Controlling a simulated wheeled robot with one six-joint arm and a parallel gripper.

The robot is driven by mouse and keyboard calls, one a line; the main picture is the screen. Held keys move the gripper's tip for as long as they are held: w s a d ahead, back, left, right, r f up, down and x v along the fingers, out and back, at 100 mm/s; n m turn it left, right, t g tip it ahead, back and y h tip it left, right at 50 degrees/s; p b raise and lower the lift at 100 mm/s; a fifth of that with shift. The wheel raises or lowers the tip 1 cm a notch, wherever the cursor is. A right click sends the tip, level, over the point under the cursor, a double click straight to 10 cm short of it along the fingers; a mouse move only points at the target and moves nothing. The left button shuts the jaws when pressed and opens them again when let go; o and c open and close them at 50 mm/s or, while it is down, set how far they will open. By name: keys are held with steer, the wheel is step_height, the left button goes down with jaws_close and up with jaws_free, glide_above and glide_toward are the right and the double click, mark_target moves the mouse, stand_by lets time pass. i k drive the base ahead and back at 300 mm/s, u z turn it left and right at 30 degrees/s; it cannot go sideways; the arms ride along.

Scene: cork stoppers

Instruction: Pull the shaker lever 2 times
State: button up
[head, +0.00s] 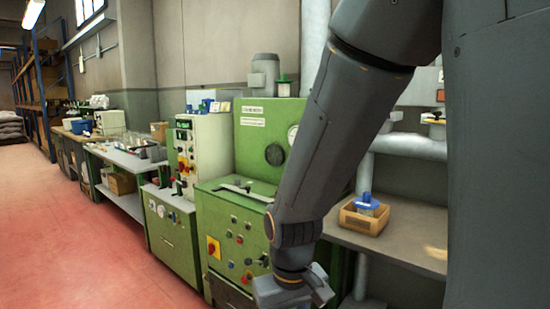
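My arm reaches down across the right half of the head view. Its end, my gripper (298,292), is at the bottom edge, in front of the green machine (225,225). The fingertips are cut off or turned away, so I cannot see whether it is open or shut. No lever is clearly recognisable as the shaker lever. A thin dark bar with a light part (240,187) lies on the machine's ledge, but I cannot tell whether it is a lever. My arm hides part of the machine's right side.
A control cabinet (205,150) with a red switch stands left of the machine, with worktables (125,160) beyond. The red floor (70,240) at left is clear.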

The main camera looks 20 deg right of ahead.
mark_target(249, 261)
steer(key=k, duration=0.55)
steer(key=u, duration=0.05)
steer(key=i, duration=1.25)
steer(key=z, duration=0.75)
